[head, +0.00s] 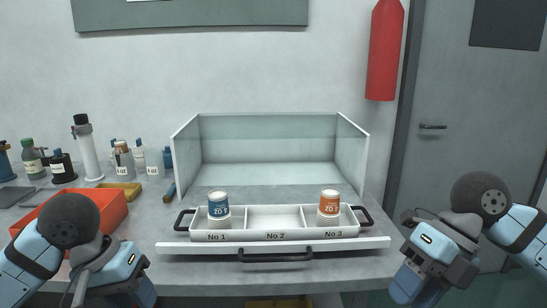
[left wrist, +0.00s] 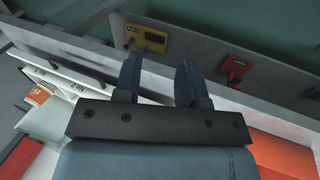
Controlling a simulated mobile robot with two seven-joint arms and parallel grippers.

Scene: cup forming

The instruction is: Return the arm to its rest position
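My left arm is folded at the lower left of the head view, with the left gripper (head: 130,292) low in front of the table edge. In the left wrist view the left gripper (left wrist: 158,75) has its two fingers apart with nothing between them. My right gripper (head: 425,280) is at the lower right of the head view, beside the table; its fingers are not clear there. A white tray (head: 275,236) has three compartments. A blue-labelled cup (head: 219,206) stands in No 1 and an orange-labelled cup (head: 329,204) stands in No 3. No 2 is empty.
A glass-walled enclosure (head: 268,150) stands behind the tray. An orange bin (head: 112,208) is left of it, partly behind my left arm. Bottles (head: 124,160) stand at the back left. The wrist view shows a yellow device (left wrist: 147,38) and a red device (left wrist: 236,68) on a panel.

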